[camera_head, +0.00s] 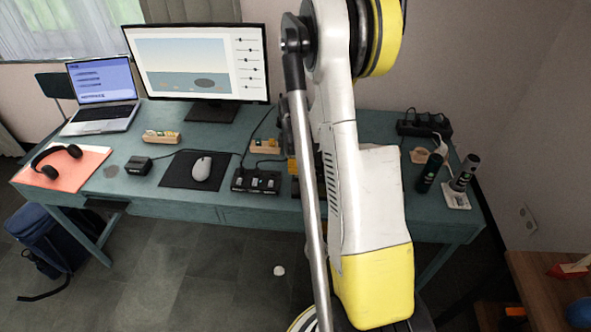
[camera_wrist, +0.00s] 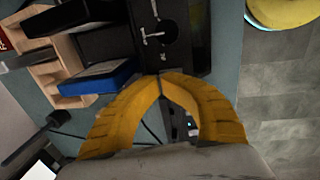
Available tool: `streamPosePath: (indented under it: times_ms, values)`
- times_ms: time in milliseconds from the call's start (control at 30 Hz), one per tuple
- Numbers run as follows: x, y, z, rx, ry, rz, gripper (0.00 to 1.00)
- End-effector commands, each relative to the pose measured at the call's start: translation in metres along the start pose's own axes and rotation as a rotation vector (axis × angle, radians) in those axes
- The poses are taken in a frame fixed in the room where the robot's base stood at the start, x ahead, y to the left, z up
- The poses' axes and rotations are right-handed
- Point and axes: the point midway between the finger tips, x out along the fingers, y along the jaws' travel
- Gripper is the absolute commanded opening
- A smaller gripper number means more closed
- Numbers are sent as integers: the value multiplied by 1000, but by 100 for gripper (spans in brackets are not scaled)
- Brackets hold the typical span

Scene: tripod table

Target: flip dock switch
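A black panel with small silver levers (camera_wrist: 155,35) lies just beyond my fingertips in the wrist view; it looks like the dock with its switch, though I cannot be sure. My gripper (camera_wrist: 164,76) has yellow fingers whose tips meet, with nothing seen between them. The tips are at the panel's near edge; whether they touch it I cannot tell. In the head view a black box with pale sockets (camera_head: 256,180) lies on the desk beside the mouse pad. My arm hides most of the gripper there.
A wooden organiser (camera_wrist: 45,75) holding a blue box (camera_wrist: 98,80) stands close left of my fingers. The desk (camera_head: 190,213) also bears a monitor (camera_head: 196,65), laptop (camera_head: 101,85), mouse (camera_head: 201,169) and headphones (camera_head: 55,160). Dark cylinders (camera_head: 430,172) stand at the right end.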

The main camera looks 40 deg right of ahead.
Motion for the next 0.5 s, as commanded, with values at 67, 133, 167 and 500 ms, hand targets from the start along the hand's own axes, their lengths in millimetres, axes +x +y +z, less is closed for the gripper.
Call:
streamPosePath:
  times_ms: [67,133,167,500]
  values:
    - [1,1,0,0,0,2,0]
    - [1,1,0,0,0,2,0]
    - [1,0,0,0,0,3,0]
    - [-6,-9,0,0,0,2,0]
